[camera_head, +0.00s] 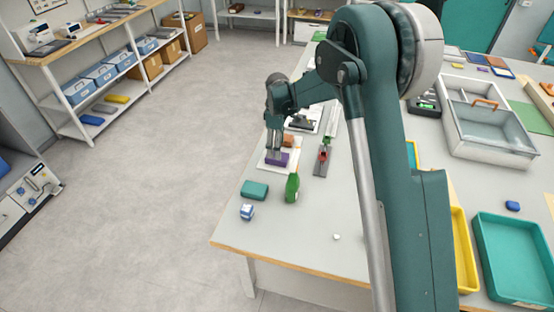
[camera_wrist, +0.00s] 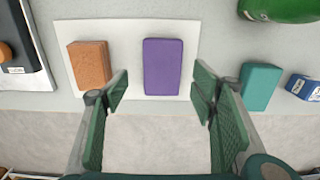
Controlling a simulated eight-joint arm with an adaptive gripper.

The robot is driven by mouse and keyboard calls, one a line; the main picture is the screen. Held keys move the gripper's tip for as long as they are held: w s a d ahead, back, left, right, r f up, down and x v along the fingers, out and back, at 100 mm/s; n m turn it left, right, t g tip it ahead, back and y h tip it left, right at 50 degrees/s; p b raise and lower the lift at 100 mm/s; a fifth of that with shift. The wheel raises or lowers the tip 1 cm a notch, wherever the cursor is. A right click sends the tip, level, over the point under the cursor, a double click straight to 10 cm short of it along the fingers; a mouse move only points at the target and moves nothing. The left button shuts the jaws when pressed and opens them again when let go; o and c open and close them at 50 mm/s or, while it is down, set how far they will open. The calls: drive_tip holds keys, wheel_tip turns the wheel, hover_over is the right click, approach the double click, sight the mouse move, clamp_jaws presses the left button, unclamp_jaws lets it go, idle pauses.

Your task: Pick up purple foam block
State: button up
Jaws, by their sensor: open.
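The purple foam block (camera_wrist: 162,67) lies flat on a white sheet (camera_wrist: 125,32) on the table, seen in the wrist view. It also shows in the head view (camera_head: 277,160), just below my gripper (camera_head: 274,150). In the wrist view my gripper (camera_wrist: 160,88) is open and empty, with one green padded finger on each side of the block's near end. Both fingers look apart from the block. An orange-brown block (camera_wrist: 90,64) lies on the same sheet, left of the purple one and close to the left finger.
A red-and-grey tool (camera_head: 322,160) lies to the right. The table's front left corner (camera_head: 225,238) is clear.

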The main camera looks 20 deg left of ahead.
drive_tip(key=shift+f, duration=0.3)
drive_tip(key=shift+s+f, duration=0.2)
drive_tip(key=shift+f, duration=2.4)
drive_tip(key=c, duration=1)
